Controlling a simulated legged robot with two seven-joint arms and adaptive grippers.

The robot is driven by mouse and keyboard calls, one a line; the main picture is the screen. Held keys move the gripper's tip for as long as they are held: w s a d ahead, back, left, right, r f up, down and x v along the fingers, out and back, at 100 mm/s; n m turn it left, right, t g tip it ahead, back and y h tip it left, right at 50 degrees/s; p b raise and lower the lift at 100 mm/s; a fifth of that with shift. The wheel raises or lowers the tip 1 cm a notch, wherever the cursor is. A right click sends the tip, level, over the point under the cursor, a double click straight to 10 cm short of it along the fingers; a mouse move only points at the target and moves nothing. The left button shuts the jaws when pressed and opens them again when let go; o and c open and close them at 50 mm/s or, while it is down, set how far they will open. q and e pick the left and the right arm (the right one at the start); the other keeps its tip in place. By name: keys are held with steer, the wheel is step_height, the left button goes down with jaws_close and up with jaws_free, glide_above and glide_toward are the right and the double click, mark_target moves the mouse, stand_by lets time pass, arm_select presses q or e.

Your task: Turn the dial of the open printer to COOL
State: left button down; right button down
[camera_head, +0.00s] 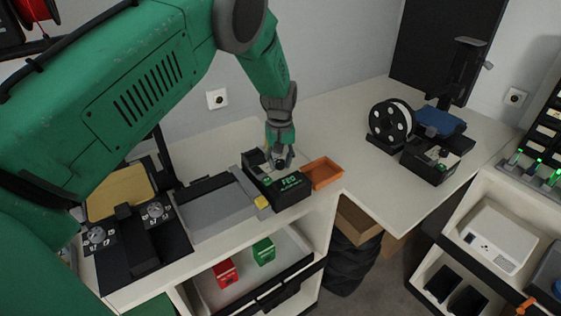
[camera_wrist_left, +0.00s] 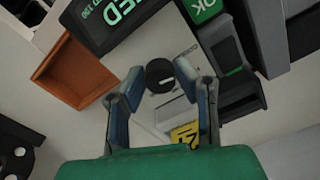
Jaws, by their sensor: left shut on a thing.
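My left gripper (camera_head: 281,160) reaches down from above onto a black printer unit (camera_head: 285,191) with green lit letters on its front. In the left wrist view a round black dial (camera_wrist_left: 160,76) sits on a pale panel with small print. The two fingertips of my left gripper (camera_wrist_left: 158,69) are on either side of the dial, shut on it. The print around the dial is too small to read, so its setting cannot be told. In the head view the dial is hidden behind the gripper. My right gripper is not in view.
An orange tray (camera_head: 322,172) stands right beside the black unit, and a grey flat bed (camera_head: 212,209) lies to its left. A printer with a yellow bed (camera_head: 117,196) is at left.

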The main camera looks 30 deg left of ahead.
mark_target(281, 161)
arm_select(q)
steer(key=shift+s+d+f+n, duration=0.1)
steer(key=shift+s+f+n, duration=0.1)
steer(key=shift+n, duration=0.7)
steer(key=c, duration=1.3)
jaws_free()
steer(key=shift+o, duration=0.2)
steer(key=shift+w, duration=0.15)
steer(key=shift+r, duration=0.55)
step_height(281, 161, up, 11)
steer(key=shift+w, duration=0.15)
steer(key=shift+f, duration=0.1)
